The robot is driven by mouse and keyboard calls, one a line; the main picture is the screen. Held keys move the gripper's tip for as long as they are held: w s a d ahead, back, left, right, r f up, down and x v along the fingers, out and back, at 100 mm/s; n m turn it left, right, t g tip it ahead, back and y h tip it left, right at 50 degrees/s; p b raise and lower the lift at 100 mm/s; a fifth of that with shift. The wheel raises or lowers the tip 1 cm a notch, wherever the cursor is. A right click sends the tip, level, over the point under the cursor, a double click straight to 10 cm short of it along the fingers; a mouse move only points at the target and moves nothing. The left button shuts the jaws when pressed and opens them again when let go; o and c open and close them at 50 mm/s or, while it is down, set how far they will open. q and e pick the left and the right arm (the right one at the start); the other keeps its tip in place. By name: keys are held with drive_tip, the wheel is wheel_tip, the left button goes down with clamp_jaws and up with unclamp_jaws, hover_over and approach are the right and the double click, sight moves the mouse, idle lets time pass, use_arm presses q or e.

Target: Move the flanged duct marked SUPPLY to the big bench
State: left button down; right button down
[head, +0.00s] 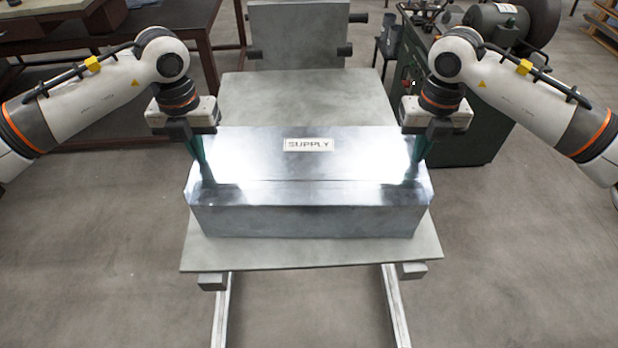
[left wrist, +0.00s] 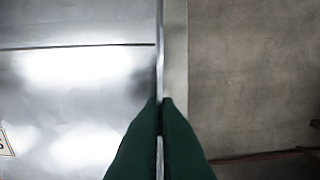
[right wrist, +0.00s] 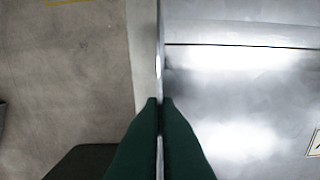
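The flanged duct (head: 310,221) is a shiny sheet-metal box with a SUPPLY label on its top. It lies crosswise on a grey platform (head: 312,254). My left gripper (head: 206,180) is at its left end and my right gripper (head: 414,178) at its right end, both pointing down. In the left wrist view the green fingers (left wrist: 161,101) are closed on the duct's thin upright edge. In the right wrist view the fingers (right wrist: 160,101) close on the opposite edge in the same way. The fingertips look partly hidden by glare in the head view.
A brown bench (head: 110,38) stands at the back left. A green cabinet (head: 465,140) with a grinder or motor (head: 496,20) on it stands close behind my right arm. A grey upright panel (head: 299,35) rises behind the platform. Floor is clear on both sides in front.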

use_arm(q)
drive_tip(key=shift+w+r, duration=0.1)
drive_tip(key=shift+r, duration=0.05)
use_arm(e)
drive_tip(key=shift+r, duration=0.2)
